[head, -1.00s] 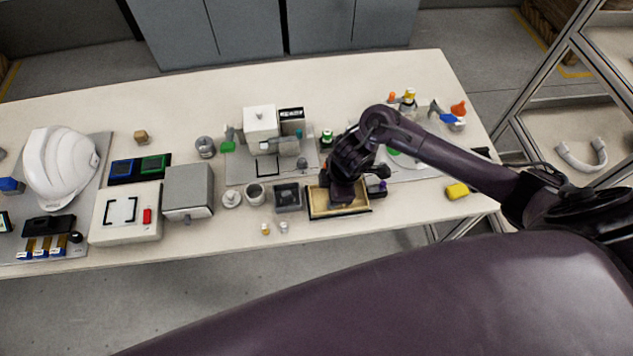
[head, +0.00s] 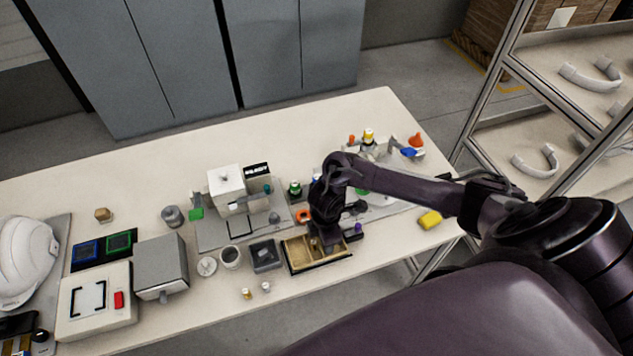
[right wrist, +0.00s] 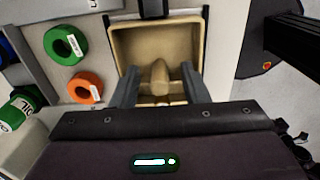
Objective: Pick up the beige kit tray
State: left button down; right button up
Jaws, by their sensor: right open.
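The beige kit tray (head: 303,253) sits on the table near its front edge. It is a shallow open box with raised dividers inside and a dark outer edge. My right gripper (head: 325,238) is above the tray's right part and hides some of it. In the right wrist view the tray (right wrist: 126,42) lies straight ahead, and the open fingers of my right gripper (right wrist: 160,92) stand apart on either side of a raised beige piece in its middle. I cannot tell whether the fingers touch it. My left gripper is not in view.
A dark square container (head: 265,256) stands just left of the tray, with a white cup (head: 231,257) beyond it. A green roll (right wrist: 65,45) and an orange roll (right wrist: 85,87) lie beside the tray. A yellow block (head: 430,219) is at the table's right. A shelf rack (head: 487,85) stands right.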

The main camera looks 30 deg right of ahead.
jog(key=c, duration=0.8)
grip_shut()
jog(key=shift+w+r, duration=0.1)
jog(key=shift+r, duration=0.35)
notch_tip(320, 180, up, 7)
jog(key=shift+f+p, duration=0.2)
jog(key=shift+p, duration=0.3)
notch_tip(320, 180, up, 12)
jog(key=p, duration=0.4)
jog(key=shift+r, duration=0.25)
